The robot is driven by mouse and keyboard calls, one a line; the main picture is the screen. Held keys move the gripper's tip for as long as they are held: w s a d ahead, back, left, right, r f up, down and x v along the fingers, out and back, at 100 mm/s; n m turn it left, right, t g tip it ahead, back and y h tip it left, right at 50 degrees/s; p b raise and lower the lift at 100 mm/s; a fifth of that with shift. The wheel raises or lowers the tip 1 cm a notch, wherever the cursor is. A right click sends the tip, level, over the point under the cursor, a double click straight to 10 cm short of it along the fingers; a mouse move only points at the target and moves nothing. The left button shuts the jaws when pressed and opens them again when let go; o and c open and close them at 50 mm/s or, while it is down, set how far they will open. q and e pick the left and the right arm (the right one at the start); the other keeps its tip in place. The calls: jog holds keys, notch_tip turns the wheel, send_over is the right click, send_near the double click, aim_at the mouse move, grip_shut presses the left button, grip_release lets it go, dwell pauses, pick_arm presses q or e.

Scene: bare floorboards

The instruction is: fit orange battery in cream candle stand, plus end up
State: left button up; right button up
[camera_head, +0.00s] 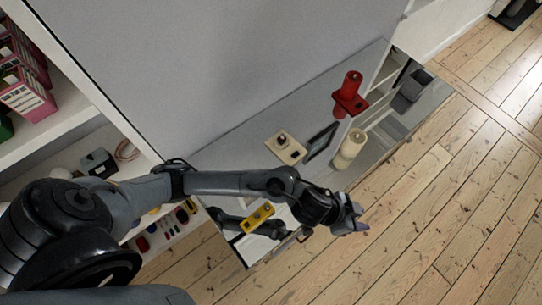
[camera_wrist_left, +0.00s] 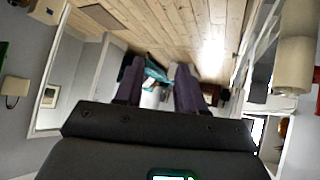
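A cream cylinder (camera_head: 349,149), which looks like the cream candle stand, stands upright on the grey worktop. A large cream cylinder (camera_wrist_left: 296,62) also shows at the right edge of the left wrist view. I cannot make out an orange battery in either view. My left gripper (camera_head: 350,215) is past the worktop's front edge, below and apart from the cream stand. In the left wrist view its two dark fingers (camera_wrist_left: 158,88) stand apart, with a gap between them and nothing clearly held.
A red stand (camera_head: 350,96) is farther back on the worktop. A beige plate with a dark knob (camera_head: 286,148) and a dark flat panel (camera_head: 321,141) lie left of the cream stand. A yellow block with dark spots (camera_head: 257,217) is beneath my left forearm. Open floorboards (camera_head: 430,210) lie right.

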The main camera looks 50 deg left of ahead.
pick_arm(q)
jog(key=s+a+f+n+g+y, duration=0.1)
jog(key=s+a+f+n+y, duration=0.1)
jog(key=s+a, duration=0.6)
jog(key=s+a+f+n+g+y, duration=0.2)
jog(key=s+a, duration=0.6)
jog(key=a, duration=0.8)
jog(key=n+y, duration=0.1)
jog(key=y, duration=0.1)
jog(key=shift+s+y, duration=0.4)
notch_tip(320, 180, up, 26)
jog(key=p, duration=2.6)
jog(key=shift+f, duration=0.15)
